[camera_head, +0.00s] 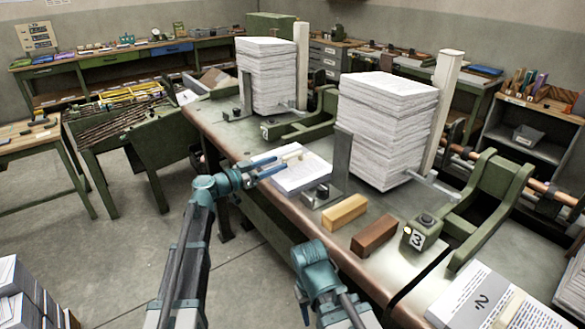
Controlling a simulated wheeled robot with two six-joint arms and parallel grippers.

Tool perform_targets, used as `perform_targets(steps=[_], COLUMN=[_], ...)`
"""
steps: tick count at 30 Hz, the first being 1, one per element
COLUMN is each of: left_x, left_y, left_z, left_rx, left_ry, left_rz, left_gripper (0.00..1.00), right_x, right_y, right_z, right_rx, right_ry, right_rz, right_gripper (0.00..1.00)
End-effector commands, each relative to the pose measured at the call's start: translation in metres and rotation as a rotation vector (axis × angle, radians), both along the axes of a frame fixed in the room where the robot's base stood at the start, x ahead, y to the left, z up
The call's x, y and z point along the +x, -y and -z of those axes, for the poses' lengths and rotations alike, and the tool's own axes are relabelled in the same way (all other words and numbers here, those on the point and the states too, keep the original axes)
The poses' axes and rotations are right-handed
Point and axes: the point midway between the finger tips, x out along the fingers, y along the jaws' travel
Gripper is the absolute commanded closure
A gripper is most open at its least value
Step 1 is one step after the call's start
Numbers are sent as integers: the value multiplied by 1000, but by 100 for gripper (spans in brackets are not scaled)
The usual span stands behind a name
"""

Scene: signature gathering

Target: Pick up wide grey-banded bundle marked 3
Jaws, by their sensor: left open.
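My left gripper (268,167) is open, its two blue fingers pointing right at the near edge of the bench. Just beyond the fingertips a flat white printed paper bundle (300,178) lies on the bench. A small tan piece shows on its top; I cannot make out a grey band or a number on it. Whether the fingers touch the bundle is unclear. Another printed bundle (470,300), with a pale band and a mark that looks like 2, lies at the lower right. A green block (417,234) carries a 3 label. My right arm shows at bottom centre; its gripper does not.
Two tall paper stacks (385,130) (268,80) stand on the bench (228,128) between upright posts. A tan block (344,212) and a brown block (375,235) lie near the front edge. More paper stacks (20,292) stand at lower left. The floor left of my arm is clear.

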Motion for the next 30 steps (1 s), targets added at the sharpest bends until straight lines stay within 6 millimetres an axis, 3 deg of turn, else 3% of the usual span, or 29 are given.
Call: perform_targets(steps=[10,21,27,30], left_x=[6,33,32,32], left_y=[9,45,45,45], left_z=[-1,-3,-3,-3], left_rx=[0,0,0,0], left_ry=[0,0,0,0], left_rz=[2,2,0,0], left_gripper=[45,45,45,63], right_x=[0,0,0,0], right_y=[0,0,0,0], right_z=[-1,-3,-3,-3], right_rx=[0,0,0,0], right_ry=[0,0,0,0], right_rz=[0,0,0,0], right_gripper=[50,50,50,50])
